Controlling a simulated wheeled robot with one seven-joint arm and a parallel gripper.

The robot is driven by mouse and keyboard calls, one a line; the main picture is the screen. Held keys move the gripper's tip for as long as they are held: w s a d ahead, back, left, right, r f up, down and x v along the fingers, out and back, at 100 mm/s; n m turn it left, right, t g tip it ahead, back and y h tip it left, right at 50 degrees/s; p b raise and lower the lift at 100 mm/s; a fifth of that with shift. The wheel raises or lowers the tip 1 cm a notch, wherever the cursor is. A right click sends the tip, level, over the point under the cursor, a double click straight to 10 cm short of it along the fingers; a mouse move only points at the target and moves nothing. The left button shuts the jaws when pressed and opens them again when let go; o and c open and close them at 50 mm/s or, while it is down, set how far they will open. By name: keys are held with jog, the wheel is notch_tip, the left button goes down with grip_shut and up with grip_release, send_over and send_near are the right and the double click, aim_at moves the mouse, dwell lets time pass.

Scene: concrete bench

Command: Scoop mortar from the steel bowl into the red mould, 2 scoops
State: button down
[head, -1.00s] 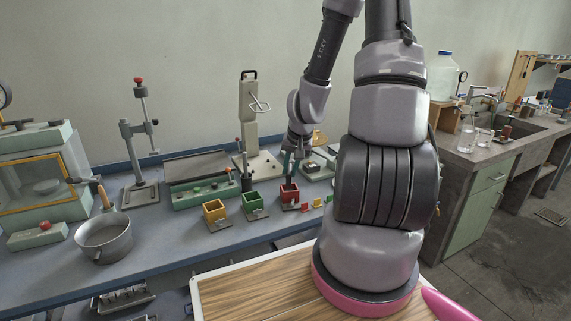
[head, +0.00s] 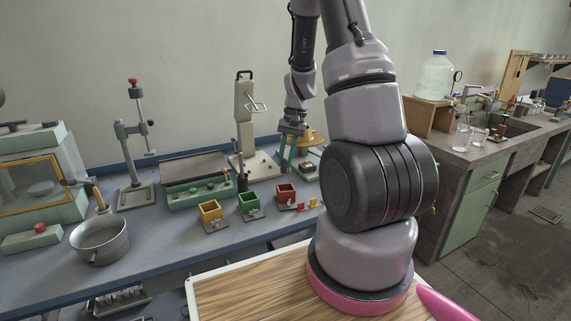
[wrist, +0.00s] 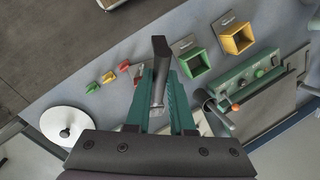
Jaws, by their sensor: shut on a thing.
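My gripper (head: 284,164) is shut on a dark-handled tool (wrist: 159,48), seen between the teal fingers in the wrist view. The fingers are above and slightly behind the red mould (head: 286,192). The tool's scooping end and any load cannot be made out. The red mould is an open box on a small plate, at the right of the mould row; in the wrist view the gripper mostly hides it. Whether it holds mortar cannot be told. The steel bowl (head: 100,243) stands at the bench's left, a wooden handle (head: 98,196) rising at its back; its contents are unclear.
A green mould (head: 249,204) and a yellow mould (head: 211,211) stand left of the red one. Small red and yellow pieces (head: 313,203) lie to its right. A tall press (head: 243,125) and a brass-topped device (head: 309,139) stand behind. Bench between bowl and yellow mould is clear.

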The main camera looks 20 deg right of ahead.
jog(key=w+g, duration=0.1)
jog(key=w+d+g+y, duration=0.1)
jog(key=w+r+g, duration=0.1)
jog(key=shift+w+d+y, duration=0.25)
jog(key=shift+d+y, duration=0.15)
jog(key=shift+w+d+r+m+g+y, duration=0.15)
jog(key=shift+w+d+r+g+y, duration=0.1)
jog(key=shift+w+g, duration=0.25)
jog(key=shift+w+d+r+m+g+y, duration=0.15)
jog(key=shift+w+r+g+y, duration=0.1)
jog(key=shift+g, duration=0.35)
jog(key=shift+f, duration=0.15)
